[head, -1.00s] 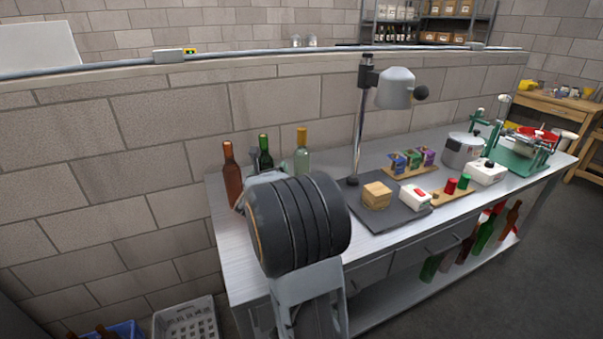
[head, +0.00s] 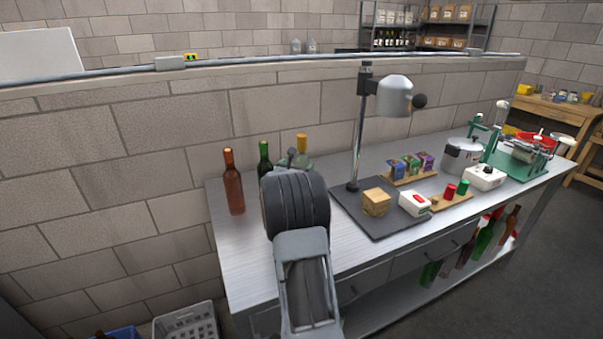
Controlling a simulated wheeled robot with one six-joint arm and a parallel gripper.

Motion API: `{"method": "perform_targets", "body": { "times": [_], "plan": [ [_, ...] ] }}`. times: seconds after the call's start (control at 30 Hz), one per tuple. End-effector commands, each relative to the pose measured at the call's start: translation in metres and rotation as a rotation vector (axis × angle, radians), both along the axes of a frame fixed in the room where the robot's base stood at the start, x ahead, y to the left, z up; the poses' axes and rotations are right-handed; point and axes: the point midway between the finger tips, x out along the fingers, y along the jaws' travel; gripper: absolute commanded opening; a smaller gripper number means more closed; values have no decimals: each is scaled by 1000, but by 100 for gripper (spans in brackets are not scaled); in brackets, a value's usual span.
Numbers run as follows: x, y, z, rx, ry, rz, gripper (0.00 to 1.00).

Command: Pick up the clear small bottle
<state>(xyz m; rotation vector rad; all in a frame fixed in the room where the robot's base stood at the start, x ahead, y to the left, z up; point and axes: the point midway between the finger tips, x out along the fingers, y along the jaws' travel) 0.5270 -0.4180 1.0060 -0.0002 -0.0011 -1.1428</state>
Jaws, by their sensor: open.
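The clear bottle (head: 304,157) has a pale body and a yellow-gold top. It stands upright at the back of the workbench, and its lower part is hidden behind my arm. A dark green bottle (head: 265,158) stands to its left, and a reddish-brown bottle (head: 233,187) stands further left. My gripper (head: 290,157) shows only as a small grey piece just left of the clear bottle in the picture. Its fingers are mostly hidden behind my thick black wrist. I cannot tell whether it touches the bottle. No bottle is seen lifted.
A block wall rises behind the bench. The bench's left front is clear.

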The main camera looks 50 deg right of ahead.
Motion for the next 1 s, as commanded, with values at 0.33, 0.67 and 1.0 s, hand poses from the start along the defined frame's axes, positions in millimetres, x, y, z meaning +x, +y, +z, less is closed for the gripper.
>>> {"method": "perform_targets", "body": {
  "times": [0.33, 0.67, 1.0],
  "plan": [
    [17, -39, 0, 1, 0, -1, 92],
    [20, -45, -2, 1, 0, 0, 92],
    [20, -45, -2, 1, 0, 0, 62]
  ]
}}
